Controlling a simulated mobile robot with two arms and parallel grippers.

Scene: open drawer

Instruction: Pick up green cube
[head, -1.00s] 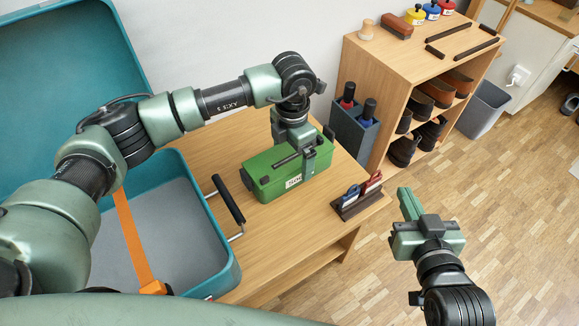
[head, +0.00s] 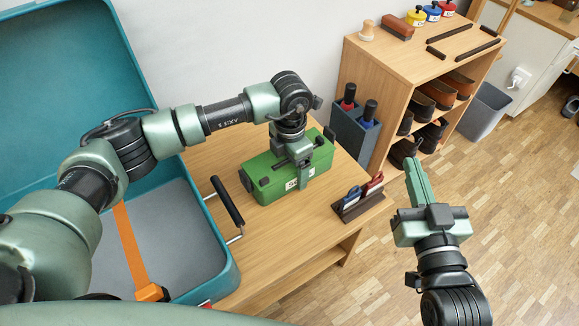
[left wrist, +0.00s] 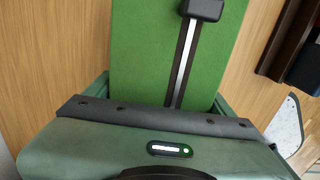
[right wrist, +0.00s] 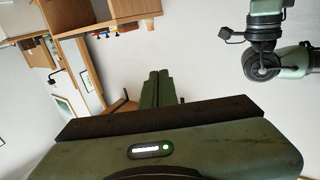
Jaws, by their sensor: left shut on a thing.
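The green thing is a box-like case (head: 268,186) with a dark strip across its lid and a white label on its near side. It stands on the wooden table (head: 290,235). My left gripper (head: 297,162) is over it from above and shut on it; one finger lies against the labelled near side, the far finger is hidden. The left wrist view shows the green lid (left wrist: 145,50) filling the space between the fingers. My right gripper (head: 419,182) is empty, off the table to the right; its fingers lie together in the right wrist view (right wrist: 157,88).
An open teal case (head: 215,262) with an orange strap stands left of the box. A small holder (head: 350,212) with blue and red items is near the table's right edge. A grey-blue bin (head: 352,138) with two dark handles stands behind, beside a wooden shelf (head: 390,65).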

